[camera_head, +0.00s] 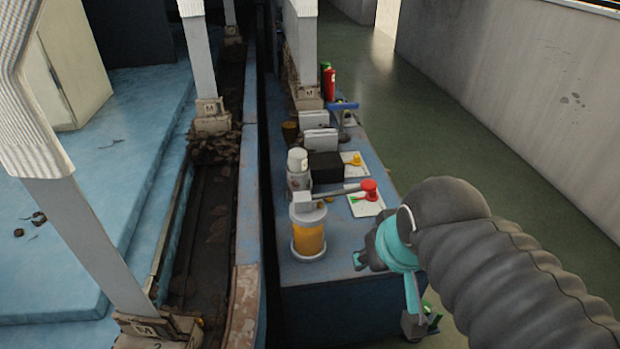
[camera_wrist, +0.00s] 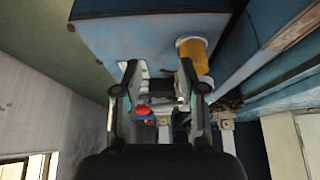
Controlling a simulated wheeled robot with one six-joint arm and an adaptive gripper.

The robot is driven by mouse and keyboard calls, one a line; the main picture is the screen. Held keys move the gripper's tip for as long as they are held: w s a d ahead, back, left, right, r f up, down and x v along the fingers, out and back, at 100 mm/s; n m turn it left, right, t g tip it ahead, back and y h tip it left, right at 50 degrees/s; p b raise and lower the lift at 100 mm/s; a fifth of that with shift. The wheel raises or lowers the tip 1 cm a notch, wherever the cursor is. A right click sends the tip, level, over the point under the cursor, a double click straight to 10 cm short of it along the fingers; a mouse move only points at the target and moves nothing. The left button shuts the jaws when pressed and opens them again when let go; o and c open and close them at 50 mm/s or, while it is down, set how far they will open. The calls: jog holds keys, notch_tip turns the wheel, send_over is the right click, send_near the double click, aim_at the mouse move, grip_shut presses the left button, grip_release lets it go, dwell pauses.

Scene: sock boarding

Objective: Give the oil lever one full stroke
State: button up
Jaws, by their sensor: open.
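The oil lever (camera_head: 335,193) is a grey bar with a red knob (camera_head: 370,190) at its right end. It sticks out roughly level from the top of a clear oil pot (camera_head: 309,238) holding amber oil. My gripper (camera_head: 386,288), teal and dark, is to the right of the pot and nearer the camera, at the bench's right edge, apart from the lever. In the wrist view my gripper (camera_wrist: 155,84) is open and empty. The red knob (camera_wrist: 143,111) shows between its fingers, farther off, and the amber pot (camera_wrist: 195,54) is to the right.
The blue bench (camera_head: 345,236) also bears a white-capped canister (camera_head: 298,165), a black box (camera_head: 326,167), white cards with small coloured parts, and a blue-handled tool (camera_head: 343,106). Red and green cylinders stand at its back. Green floor (camera_head: 430,125) to the right is clear.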

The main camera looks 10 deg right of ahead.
grip_shut()
dwell(1.2)
